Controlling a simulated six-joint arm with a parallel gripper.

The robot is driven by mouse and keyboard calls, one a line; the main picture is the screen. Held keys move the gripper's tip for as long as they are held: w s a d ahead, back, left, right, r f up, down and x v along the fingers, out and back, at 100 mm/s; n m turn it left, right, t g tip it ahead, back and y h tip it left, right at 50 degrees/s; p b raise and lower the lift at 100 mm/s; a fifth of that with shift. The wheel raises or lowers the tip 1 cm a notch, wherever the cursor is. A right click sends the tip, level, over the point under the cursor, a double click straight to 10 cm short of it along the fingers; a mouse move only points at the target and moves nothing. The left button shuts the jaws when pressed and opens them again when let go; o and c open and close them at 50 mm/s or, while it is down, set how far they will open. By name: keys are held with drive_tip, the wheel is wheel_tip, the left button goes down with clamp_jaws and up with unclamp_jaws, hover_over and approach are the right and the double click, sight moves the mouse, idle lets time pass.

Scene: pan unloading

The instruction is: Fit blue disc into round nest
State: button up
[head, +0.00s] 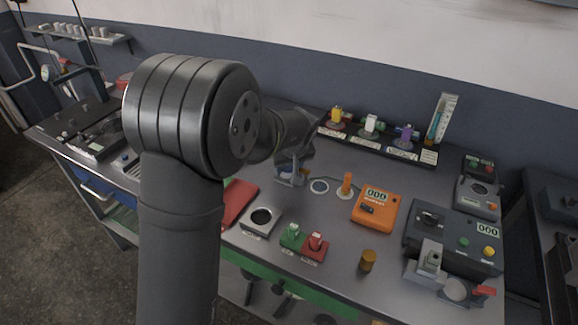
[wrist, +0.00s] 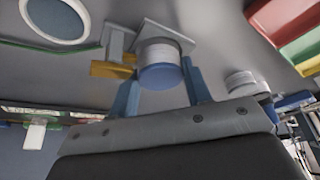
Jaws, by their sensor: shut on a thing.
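My gripper (wrist: 160,88) has two blue fingers in the wrist view. They are shut on a short round piece with a blue face and a pale grey side, which I take for the blue disc (wrist: 160,77). In the head view my gripper (head: 291,172) is low over the middle of the bench, partly behind my arm; the disc is not clear there. A pale grey block with a dark round opening (head: 262,217), possibly the round nest, stands nearer the front. A flat pale ring (head: 319,186) lies right of my gripper and also shows in the wrist view (wrist: 57,18).
An orange peg (head: 347,184) and an orange box (head: 376,206) stand to the right. Green (head: 292,236) and red (head: 315,246) switches and a brown cylinder (head: 367,260) stand nearer the front. A dark rack (head: 385,140) with coloured pieces runs along the back.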

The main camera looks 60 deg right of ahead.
drive_tip(key=shift+r, duration=2.55)
